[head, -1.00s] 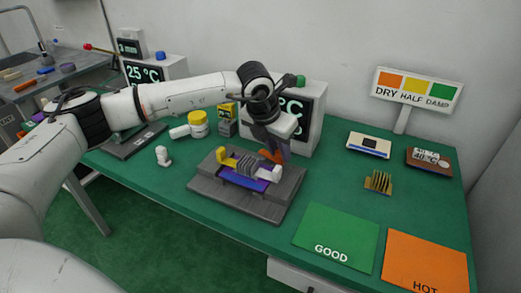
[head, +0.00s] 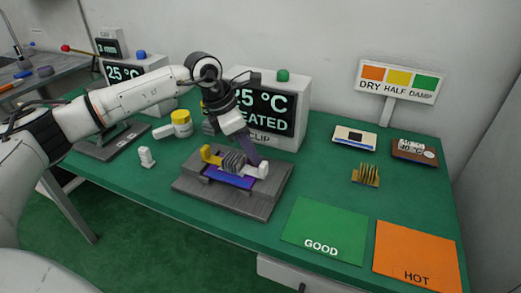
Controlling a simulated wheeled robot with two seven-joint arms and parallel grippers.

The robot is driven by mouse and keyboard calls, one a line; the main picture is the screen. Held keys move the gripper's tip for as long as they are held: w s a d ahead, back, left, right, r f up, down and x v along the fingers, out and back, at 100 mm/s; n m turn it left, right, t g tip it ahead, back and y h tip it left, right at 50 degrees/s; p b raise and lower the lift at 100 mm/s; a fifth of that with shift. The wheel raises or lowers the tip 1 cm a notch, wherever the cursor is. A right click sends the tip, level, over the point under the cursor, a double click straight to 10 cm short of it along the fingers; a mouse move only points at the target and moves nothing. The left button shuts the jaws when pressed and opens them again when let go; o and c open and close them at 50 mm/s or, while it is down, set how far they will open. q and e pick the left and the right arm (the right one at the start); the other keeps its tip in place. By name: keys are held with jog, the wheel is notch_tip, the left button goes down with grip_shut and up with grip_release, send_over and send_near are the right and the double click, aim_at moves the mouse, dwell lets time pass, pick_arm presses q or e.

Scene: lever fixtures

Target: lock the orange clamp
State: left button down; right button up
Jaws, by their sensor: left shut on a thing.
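A grey fixture (head: 190,187) sits on the green table, with a purple-blue plate (head: 228,178) and a grey ribbed block (head: 234,161) on it. A yellow clamp (head: 209,154) stands at its left end and a white rounded end piece (head: 263,170) at its right. My left gripper (head: 252,157) reaches down at the fixture's right end, beside the ribbed block. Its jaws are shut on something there. No orange part of the clamp shows now; the gripper appears to cover it. My right gripper is not in view.
A display box (head: 300,92) reading 25 °C stands close behind the fixture. Green GOOD (head: 325,225) and orange HOT (head: 415,250) mats lie front right.

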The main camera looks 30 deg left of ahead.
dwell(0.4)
pick_arm(q)
jog(key=c, duration=1.5)
grip_release()
jog(key=shift+f, duration=0.1)
jog(key=shift+s+d+f, duration=0.1)
